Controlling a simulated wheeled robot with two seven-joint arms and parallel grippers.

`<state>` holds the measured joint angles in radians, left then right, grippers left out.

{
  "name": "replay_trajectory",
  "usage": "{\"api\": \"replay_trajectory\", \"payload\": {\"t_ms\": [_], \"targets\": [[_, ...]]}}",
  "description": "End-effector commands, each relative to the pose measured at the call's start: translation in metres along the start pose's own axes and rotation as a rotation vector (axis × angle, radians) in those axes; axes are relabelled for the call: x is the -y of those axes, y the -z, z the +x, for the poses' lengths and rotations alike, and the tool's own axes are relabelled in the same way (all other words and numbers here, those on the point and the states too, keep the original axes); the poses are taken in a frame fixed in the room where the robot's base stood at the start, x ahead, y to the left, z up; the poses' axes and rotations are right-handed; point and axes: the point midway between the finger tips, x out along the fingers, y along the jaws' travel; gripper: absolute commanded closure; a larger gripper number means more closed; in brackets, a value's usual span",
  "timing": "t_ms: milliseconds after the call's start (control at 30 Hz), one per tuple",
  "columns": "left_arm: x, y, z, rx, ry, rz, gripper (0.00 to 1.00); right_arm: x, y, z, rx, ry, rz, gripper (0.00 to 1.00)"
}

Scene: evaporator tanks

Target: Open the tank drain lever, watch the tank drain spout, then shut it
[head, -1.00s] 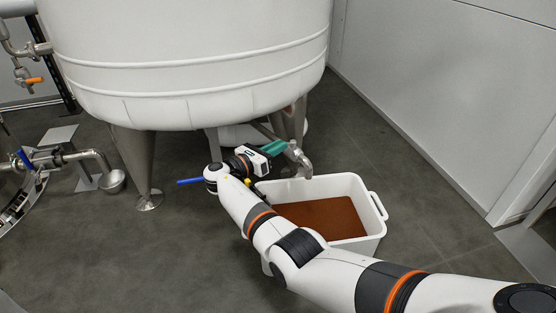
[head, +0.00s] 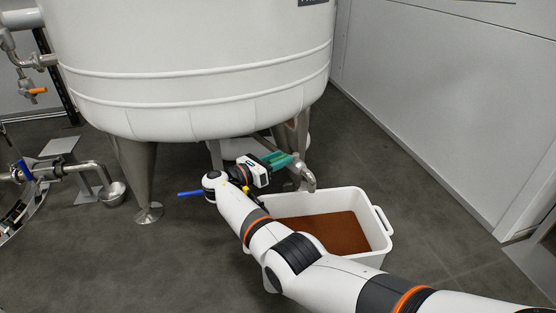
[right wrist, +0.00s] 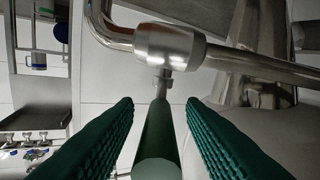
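The tank drain lever is a dark green bar (right wrist: 158,132) below a steel valve body (right wrist: 170,45) in the right wrist view. My right gripper (right wrist: 160,104) is open, its two green fingers on either side of the lever with a gap on each side. In the head view my right gripper (head: 281,160) is at the drain pipe under the white tank (head: 190,70), and the lever is hidden there. The tank drain spout (head: 304,178) is a bent steel pipe above the tub's back edge. I see no stream from it. My left gripper is not in view.
A white tub (head: 382,226) holding reddish-brown contents (head: 335,234) stands below the spout. Steel tank legs (head: 138,175) stand to the left. A pipe with a steel cup (head: 112,193) is farther left. The grey floor at right, by the wall (head: 440,100), is clear.

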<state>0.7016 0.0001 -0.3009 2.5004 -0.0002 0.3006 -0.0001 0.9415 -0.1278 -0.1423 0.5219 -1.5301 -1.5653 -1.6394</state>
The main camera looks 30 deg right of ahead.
Motion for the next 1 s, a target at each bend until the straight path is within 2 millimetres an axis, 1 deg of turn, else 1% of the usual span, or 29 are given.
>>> {"api": "replay_trajectory", "payload": {"t_ms": [167, 267, 367, 533, 700, 833, 1000], "targets": [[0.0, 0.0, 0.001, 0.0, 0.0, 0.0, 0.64, 0.0, 0.001, -0.003, -0.001, 0.002, 0.0, 0.63], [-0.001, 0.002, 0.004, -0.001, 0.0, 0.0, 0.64, 0.001, 0.002, -0.012, 0.0, 0.003, 0.0, 0.63], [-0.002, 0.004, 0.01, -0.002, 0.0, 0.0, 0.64, 0.0, 0.003, -0.029, 0.001, 0.004, -0.002, 0.63], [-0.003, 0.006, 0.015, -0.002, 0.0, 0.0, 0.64, 0.0, 0.003, -0.066, -0.001, 0.004, -0.002, 0.63], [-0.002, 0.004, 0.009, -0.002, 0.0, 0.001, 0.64, 0.001, -0.001, -0.098, 0.0, 0.003, 0.0, 0.63], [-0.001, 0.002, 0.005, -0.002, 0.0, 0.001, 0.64, 0.001, -0.001, -0.113, 0.0, 0.002, 0.0, 0.63], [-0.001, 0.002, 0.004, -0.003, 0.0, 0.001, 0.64, 0.0, -0.001, -0.12, -0.001, 0.0, 0.0, 0.63]]}}
